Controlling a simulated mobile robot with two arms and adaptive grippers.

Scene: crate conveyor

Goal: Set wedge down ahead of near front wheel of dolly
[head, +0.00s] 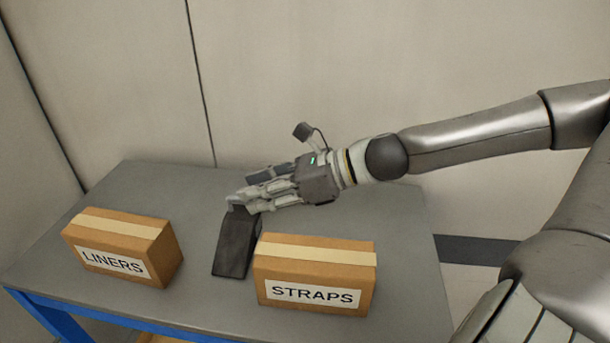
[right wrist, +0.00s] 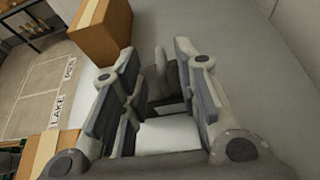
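The wedge is a dark grey-black block (head: 236,245) lying on the grey table between two cardboard boxes. In the right wrist view the wedge (right wrist: 168,82) shows between the fingers. My right gripper (head: 243,204) reaches in from the right, low over the far end of the wedge. Its fingers stand wide apart on either side of the wedge, with a gap on the left; contact on the right side is unclear. The dolly and its wheels are not in view. My left gripper is not in view.
A box marked LINERS (head: 122,245) stands left of the wedge, and a box marked STRAPS (head: 315,272) stands close on its right. The grey table (head: 130,185) has a blue frame. A wall (head: 300,80) rises behind it. Marked floor (right wrist: 45,85) lies beyond the table.

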